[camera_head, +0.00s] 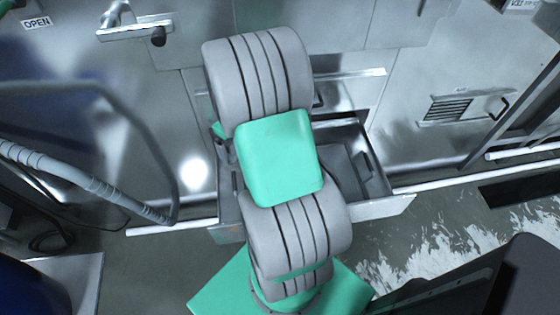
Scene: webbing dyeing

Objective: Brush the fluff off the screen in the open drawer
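The open drawer (392,206) juts out from the low part of a metal machine, in the middle of the head view. My grey and green arm reaches across it and covers its left and middle parts. The right part of the drawer's inside shows, grey and shadowed, with a small dark piece at its right side. I cannot make out the screen, any fluff or a brush. My gripper is not visible; the arm's far links hide that area.
The shiny machine front carries a lever handle (137,29) at upper left and a vent grille (447,109) at right. A ribbed hose (85,180) loops at left. A pale rail (465,178) runs along the base. The floor (440,235) at lower right has white splashes.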

